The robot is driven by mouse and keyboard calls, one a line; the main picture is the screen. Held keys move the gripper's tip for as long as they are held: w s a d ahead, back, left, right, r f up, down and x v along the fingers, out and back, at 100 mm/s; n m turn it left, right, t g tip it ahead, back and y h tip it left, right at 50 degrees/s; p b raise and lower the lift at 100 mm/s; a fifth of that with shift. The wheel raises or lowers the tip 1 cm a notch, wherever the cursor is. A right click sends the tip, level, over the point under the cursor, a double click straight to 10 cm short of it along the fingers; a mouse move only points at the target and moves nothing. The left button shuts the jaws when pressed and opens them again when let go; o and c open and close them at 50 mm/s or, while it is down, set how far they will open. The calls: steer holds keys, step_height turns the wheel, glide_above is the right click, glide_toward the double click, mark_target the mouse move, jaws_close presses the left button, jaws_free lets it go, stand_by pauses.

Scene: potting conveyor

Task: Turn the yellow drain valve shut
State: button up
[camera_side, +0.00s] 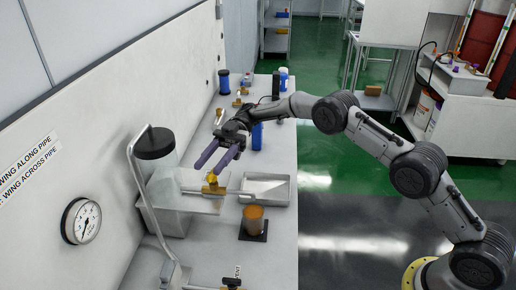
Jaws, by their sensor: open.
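The yellow drain valve (213,178) sits on a short brass pipe fitting at the right edge of a clear box-like tank on the bench. Its handle is small here, and I cannot tell which way its wing points. My gripper (204,164) has purple fingers spread apart, empty. The fingers point down and left, just above and behind the valve in the picture. I cannot tell whether a fingertip touches it.
A metal tray (266,191) lies right of the valve. An orange-brown cup (254,220) stands on a dark pad in front. A bent metal pipe with a black cap (154,143) rises at left. A gauge (82,221) is on the wall. Blue bottles (224,82) stand behind.

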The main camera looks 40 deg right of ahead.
steer(key=s+d+r, duration=0.5)
steer(key=s+r, duration=0.4)
steer(key=s, duration=0.3)
steer(key=shift+s+d, duration=0.15)
steer(key=shift+d, duration=0.2)
steer(key=shift+o, duration=0.3)
